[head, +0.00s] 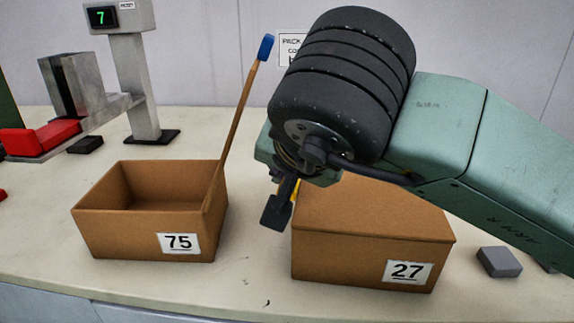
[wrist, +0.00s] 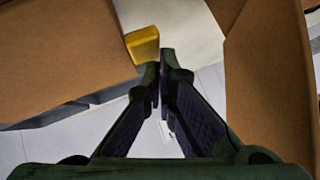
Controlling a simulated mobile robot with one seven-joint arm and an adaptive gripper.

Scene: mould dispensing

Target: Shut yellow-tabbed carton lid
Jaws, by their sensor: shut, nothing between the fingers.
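The yellow-tabbed carton (head: 345,258), labelled 27, stands right of centre in the head view. Its brown lid (head: 390,210) lies flat, or nearly flat, across the top; a small gap cannot be ruled out. The yellow tab (head: 297,188) shows at the lid's left edge, partly hidden behind my gripper. In the wrist view the tab (wrist: 142,45) sticks out from the lid (wrist: 60,50), just left of my fingertips. My gripper (head: 274,214) is shut and empty, pointing down at the carton's left side. Its closed fingers (wrist: 164,68) are beside the tab; contact is unclear.
An open carton (head: 120,232), labelled 75, stands to the left, its lid (head: 235,125) raised with a blue tab (head: 266,47). This lid is close to my gripper. A grey block (head: 499,262) lies at right. A scale-like stand (head: 132,80) is at back left.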

